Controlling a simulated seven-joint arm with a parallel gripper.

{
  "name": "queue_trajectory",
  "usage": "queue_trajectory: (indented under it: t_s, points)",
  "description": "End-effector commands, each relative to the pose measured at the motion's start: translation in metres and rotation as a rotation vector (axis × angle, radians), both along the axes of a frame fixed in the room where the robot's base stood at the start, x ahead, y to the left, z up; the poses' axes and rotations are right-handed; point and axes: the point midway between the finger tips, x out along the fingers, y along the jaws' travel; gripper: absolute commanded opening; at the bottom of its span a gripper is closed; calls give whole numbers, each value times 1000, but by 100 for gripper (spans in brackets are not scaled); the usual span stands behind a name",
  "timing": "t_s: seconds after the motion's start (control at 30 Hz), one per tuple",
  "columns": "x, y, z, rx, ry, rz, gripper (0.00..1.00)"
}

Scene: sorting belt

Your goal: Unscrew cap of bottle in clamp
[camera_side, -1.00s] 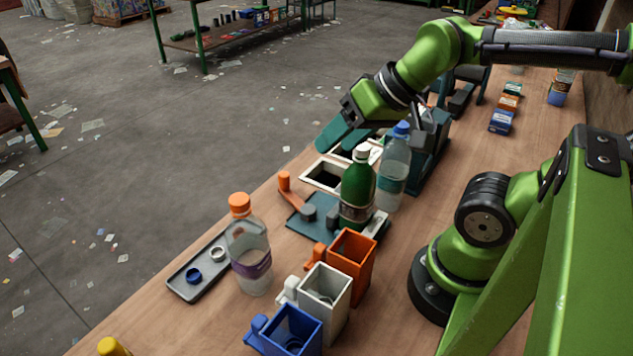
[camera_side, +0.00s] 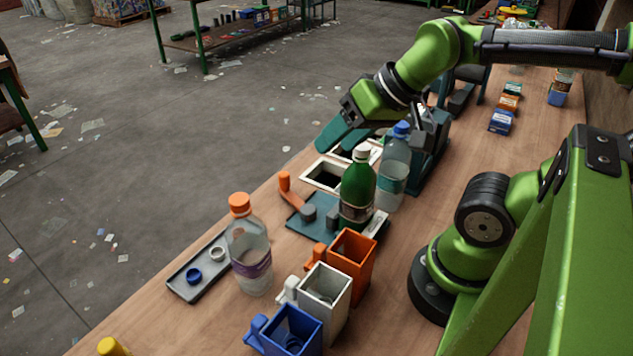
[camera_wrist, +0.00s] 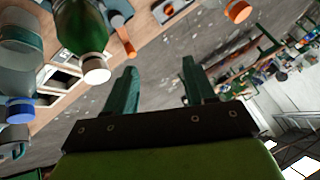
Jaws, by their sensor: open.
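The green bottle (camera_side: 357,195) with a white cap (camera_side: 362,154) stands upright in the clamp (camera_side: 317,219), a teal base with an orange lever (camera_side: 292,190). The cap is on the bottle. In the wrist view the green bottle (camera_wrist: 82,28) and its white cap (camera_wrist: 96,69) are at upper left, beside my fingers. My gripper (camera_wrist: 160,68) is open, with nothing between its two teal fingers. In the side view my gripper (camera_side: 335,143) hangs behind the bottle, above and apart from the cap; its far finger is partly hidden.
A clear bottle with a blue cap (camera_side: 394,178) stands close behind the green one. An orange-capped bottle (camera_side: 249,255), a grey tray (camera_side: 196,283) with two caps, and orange (camera_side: 352,262), white (camera_side: 325,293) and blue (camera_side: 292,328) bins stand in front. White-framed openings (camera_side: 322,175) lie behind the clamp.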

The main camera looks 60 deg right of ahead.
Motion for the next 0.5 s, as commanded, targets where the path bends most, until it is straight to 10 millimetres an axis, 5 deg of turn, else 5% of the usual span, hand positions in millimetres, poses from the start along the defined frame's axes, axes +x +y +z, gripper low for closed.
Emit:
queue_trajectory:
  t_s: [0.5]
  points:
    - [10,-6,1,-9,20,-17,62]
